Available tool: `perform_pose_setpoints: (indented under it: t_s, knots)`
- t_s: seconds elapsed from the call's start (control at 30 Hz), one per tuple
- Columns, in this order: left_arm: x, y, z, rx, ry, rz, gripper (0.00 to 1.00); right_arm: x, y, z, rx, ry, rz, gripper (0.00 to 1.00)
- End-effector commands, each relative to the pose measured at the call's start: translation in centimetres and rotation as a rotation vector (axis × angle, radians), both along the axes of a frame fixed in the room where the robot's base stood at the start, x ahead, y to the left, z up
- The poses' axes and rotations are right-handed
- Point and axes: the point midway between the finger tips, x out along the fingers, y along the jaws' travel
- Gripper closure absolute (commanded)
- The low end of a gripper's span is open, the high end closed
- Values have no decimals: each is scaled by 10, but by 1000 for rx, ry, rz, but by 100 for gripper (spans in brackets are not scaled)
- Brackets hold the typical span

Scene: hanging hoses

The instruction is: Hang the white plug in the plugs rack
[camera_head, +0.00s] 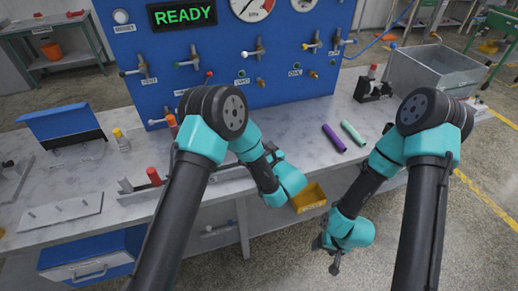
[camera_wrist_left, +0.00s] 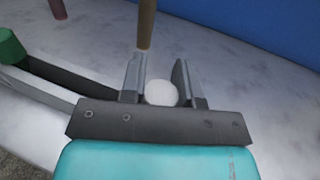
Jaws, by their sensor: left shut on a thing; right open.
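My left gripper (camera_wrist_left: 160,80) is shut on a round white piece, the white plug (camera_wrist_left: 161,94), which shows between its two fingers in the left wrist view. In the head view the left gripper (camera_head: 274,153) is over the front part of the bench, and the plug cannot be made out there. My right gripper (camera_head: 334,258) is open and empty, low in front of the bench. A grey bar with a green-topped piece (camera_wrist_left: 10,48) lies left of the left gripper in the wrist view. I cannot tell for sure which fixture is the plugs rack.
A blue panel (camera_head: 225,80) with valves and gauges stands behind the bench (camera_head: 310,115). A purple cylinder (camera_head: 333,138) and a pale green one (camera_head: 353,133) lie on the bench. A grey plate with pegs (camera_head: 60,213) is at left, a metal bin (camera_head: 430,75) at right.

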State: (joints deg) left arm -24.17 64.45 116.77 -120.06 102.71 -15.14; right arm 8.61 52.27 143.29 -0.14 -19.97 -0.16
Motion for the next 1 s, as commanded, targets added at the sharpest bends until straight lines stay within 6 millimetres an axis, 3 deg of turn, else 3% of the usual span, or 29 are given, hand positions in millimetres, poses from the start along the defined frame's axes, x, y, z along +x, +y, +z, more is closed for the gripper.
perform_pose_setpoints:
  t_s: [0.27,0.3,0.6,1.0]
  knots:
    - [0,0,-6,0,0,0,93,0,0,0,0,0,0,39]
    - [0,0,-6,0,0,0,69,0,0,0,0,0,0,39]
    - [0,0,-6,0,1,0,41,0,0,0,0,0,0,39]
    - [-7,-6,-7,0,3,-1,41,0,0,0,0,0,0,39]
